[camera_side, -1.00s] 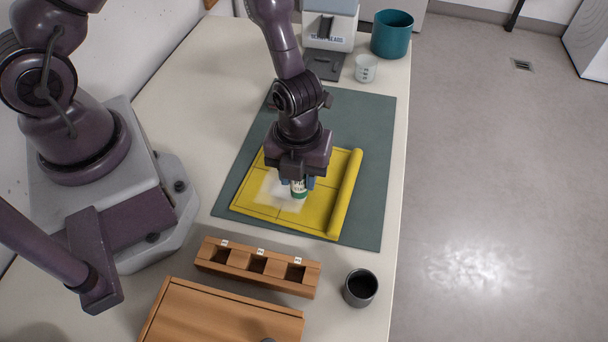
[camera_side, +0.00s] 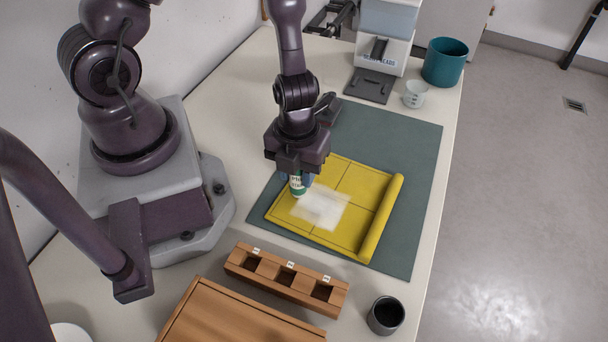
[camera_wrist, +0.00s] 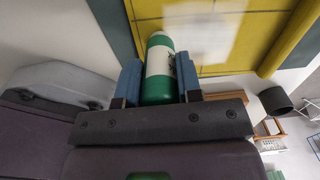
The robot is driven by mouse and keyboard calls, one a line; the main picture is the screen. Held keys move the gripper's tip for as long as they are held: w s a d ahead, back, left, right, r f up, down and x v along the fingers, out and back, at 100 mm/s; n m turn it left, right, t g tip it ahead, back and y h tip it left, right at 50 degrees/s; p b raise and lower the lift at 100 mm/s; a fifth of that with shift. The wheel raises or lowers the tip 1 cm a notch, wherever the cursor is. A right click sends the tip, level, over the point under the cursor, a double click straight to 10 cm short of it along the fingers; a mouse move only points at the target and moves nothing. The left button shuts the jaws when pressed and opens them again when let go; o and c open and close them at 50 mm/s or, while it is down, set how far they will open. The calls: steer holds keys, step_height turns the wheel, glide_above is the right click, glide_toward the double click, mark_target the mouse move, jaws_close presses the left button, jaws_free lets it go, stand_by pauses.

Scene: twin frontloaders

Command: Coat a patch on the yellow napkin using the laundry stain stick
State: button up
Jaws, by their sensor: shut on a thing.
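The yellow napkin (camera_side: 352,183) lies on the green mat with its right edge rolled up and dark lines dividing it. A whitish coated patch (camera_side: 322,207) covers part of its near left area; the patch also shows in the wrist view (camera_wrist: 207,35). My gripper (camera_side: 297,180) is shut on the stain stick (camera_side: 298,187), a green and white tube. In the wrist view the stick (camera_wrist: 160,70) sits between my blue finger pads. The stick's tip is at the left edge of the patch; I cannot tell whether it touches the cloth.
A wooden block with three square slots (camera_side: 287,279) and a wooden box (camera_side: 235,318) lie in front of the mat. A dark cup (camera_side: 386,315) stands at the front right. A teal pot (camera_side: 445,62), a small white cup (camera_side: 415,94) and a grey-white machine (camera_side: 386,40) stand at the back.

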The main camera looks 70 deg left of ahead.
steer(key=shift+w, duration=0.3)
steer(key=shift+w+d, duration=0.95)
steer(key=shift+d, duration=0.25)
steer(key=shift+w+d, duration=1)
steer(key=shift+d, duration=0.15)
steer(key=shift+w+d, duration=0.95)
steer(key=shift+d, duration=0.25)
steer(key=shift+w+a, duration=0.45)
steer(key=shift+w, duration=0.15)
steer(key=shift+s+a, duration=1.6)
steer(key=shift+a, duration=0.3)
steer(key=shift+s+a, duration=1.6)
steer(key=shift+a, duration=0.25)
step_height(320, 180, up, 8)
steer(key=shift+d, duration=0.1)
